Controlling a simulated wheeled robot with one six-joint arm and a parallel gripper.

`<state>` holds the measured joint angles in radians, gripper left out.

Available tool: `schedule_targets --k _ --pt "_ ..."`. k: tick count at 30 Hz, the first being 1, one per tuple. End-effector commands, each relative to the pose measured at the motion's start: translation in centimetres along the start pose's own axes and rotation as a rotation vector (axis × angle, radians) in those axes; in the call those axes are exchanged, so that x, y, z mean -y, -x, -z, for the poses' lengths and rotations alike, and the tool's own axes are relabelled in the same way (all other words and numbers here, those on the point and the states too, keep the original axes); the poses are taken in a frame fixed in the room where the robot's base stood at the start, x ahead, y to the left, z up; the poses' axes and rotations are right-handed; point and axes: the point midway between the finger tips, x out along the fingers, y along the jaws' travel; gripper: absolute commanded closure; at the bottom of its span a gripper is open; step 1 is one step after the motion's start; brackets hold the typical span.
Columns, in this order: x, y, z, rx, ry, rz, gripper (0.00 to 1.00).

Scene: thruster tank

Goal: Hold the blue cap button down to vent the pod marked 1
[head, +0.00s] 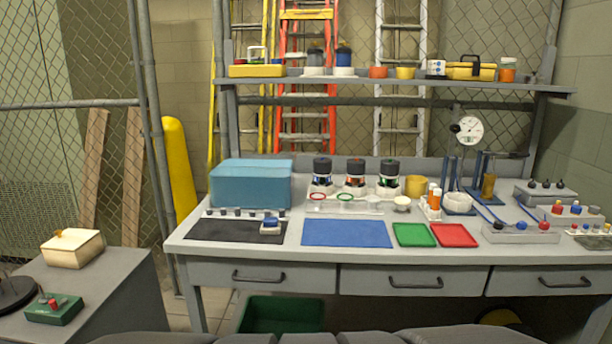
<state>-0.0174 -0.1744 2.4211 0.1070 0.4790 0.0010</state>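Three dark-topped pods stand in white holders at the back middle of the bench: one with blue parts (322,169), one with orange-red parts (355,169) and one with green parts (389,169). I cannot read any number on them, so I cannot tell which is marked 1. Small blue pieces that could be a blue cap button are a blue-topped block (270,223) on the black mat and a blue knob (497,225) on a grey box at the right. I cannot tell which is the button. My gripper is not in view.
A teal box (250,183) stands left of the pods. A blue mat (347,233), green tray (415,235) and red tray (454,236) lie in front. A dial gauge (468,130) and cylinder stands are at the right. A shelf (390,82) spans above. The blue mat looks bare.

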Motion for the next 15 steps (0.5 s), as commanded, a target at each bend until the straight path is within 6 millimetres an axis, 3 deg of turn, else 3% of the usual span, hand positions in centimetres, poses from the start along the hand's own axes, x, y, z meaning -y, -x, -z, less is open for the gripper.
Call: schedule_targets --k 1,6,15 --pt "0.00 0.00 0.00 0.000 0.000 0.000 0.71" --pt "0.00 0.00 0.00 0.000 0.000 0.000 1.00" --pt "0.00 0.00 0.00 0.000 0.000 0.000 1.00"
